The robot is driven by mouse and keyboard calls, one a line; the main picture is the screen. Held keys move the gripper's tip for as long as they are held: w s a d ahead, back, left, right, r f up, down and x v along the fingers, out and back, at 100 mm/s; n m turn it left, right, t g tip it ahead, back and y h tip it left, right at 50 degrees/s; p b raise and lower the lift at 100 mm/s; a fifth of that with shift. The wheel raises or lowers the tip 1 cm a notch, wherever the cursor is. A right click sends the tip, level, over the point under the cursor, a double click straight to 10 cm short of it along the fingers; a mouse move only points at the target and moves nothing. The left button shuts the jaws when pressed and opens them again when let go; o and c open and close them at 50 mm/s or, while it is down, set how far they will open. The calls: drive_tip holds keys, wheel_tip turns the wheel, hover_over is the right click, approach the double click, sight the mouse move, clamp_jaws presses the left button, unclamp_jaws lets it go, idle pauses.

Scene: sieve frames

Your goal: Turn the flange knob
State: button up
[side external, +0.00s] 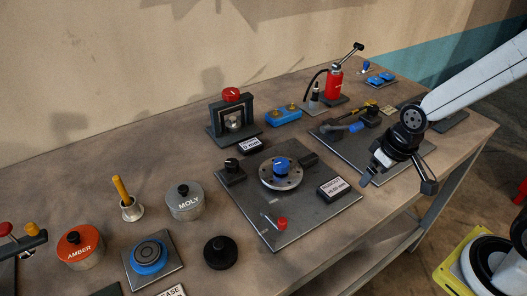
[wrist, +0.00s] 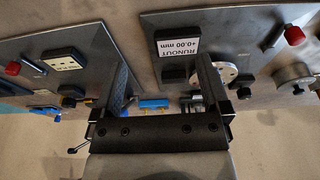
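The flange (side external: 281,181) is a round metal disc with holes and a blue knob (side external: 281,165) on top, on a dark plate in the middle of the bench. In the wrist view the flange (wrist: 229,72) is partly hidden behind the right finger, and its knob is not clear. My gripper (side external: 398,180) is open and empty, above the bench's right side, to the right of the flange and apart from it. In the wrist view both fingers of my gripper (wrist: 162,62) stand wide apart with nothing between them.
A runout display (side external: 333,187) reads +0.00 mm in the wrist view (wrist: 177,45). Dark blocks (side external: 232,171) flank the flange, and a small red-knobbed lever (side external: 281,223) lies in front. A red bottle jack (side external: 335,83) and a blue block (side external: 283,115) stand behind.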

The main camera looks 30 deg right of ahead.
drive_tip(key=w+a+r+n+g, duration=0.15)
drive_tip(key=w+a+n, duration=0.25)
drive_tip(key=w+n, duration=0.65)
drive_tip(key=n, duration=1.2)
hover_over(281, 162)
drive_tip(key=s, duration=0.1)
drive_tip(key=shift+s+d+r+m+g, duration=0.1)
drive_tip(key=shift+d+m+g, duration=0.15)
drive_tip(key=shift+d+g, duration=0.2)
drive_tip(key=shift+w+a+n, duration=0.5)
drive_tip(key=shift+n, duration=0.4)
drive_tip(key=shift+f, duration=3.9)
drive_tip(key=shift+c, duration=0.2)
drive_tip(key=c, duration=1.2)
drive_tip(key=shift+c, duration=0.2)
